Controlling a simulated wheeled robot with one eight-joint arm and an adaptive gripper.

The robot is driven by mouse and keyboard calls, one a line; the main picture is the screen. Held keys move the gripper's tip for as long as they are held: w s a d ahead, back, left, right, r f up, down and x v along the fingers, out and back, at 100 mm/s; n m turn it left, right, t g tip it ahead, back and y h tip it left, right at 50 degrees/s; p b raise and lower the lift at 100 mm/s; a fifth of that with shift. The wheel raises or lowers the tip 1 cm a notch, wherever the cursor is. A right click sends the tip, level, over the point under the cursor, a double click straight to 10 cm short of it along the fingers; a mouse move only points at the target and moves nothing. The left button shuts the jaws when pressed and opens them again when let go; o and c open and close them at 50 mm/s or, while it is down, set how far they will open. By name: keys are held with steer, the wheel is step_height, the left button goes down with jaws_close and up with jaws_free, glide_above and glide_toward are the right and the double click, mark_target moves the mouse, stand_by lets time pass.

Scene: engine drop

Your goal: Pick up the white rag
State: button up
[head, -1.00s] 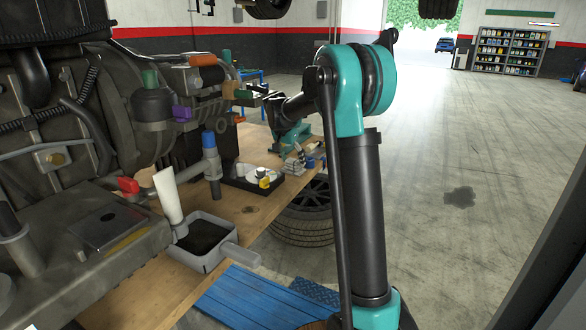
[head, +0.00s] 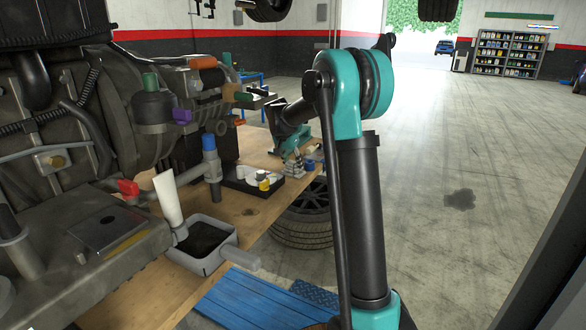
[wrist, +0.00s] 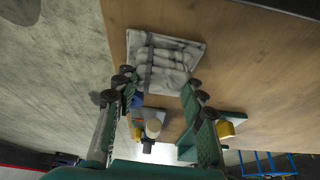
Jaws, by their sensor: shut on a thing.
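The white rag (wrist: 165,62) is a folded, greyish-white cloth with raised folds at the tip of my gripper in the wrist view. In the head view the rag (head: 292,167) shows small near the far right edge of the wooden workbench (head: 240,210). My gripper (wrist: 160,82) is shut on the rag, with one finger on each side of its folds. In the head view my gripper (head: 294,152) points down at the bench and is partly hidden by my arm. Whether the rag is clear of the bench top cannot be told.
A black tray (head: 238,186) with a yellow-and-white bottle (head: 263,181) stands left of the rag. A grey oil pan (head: 228,255) lies nearer. A large engine (head: 120,100) fills the left side. A tire (head: 303,225) stands below the bench edge. Open floor lies right.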

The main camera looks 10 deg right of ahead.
mark_target(293, 162)
step_height(293, 162, up, 20)
stand_by(0.7)
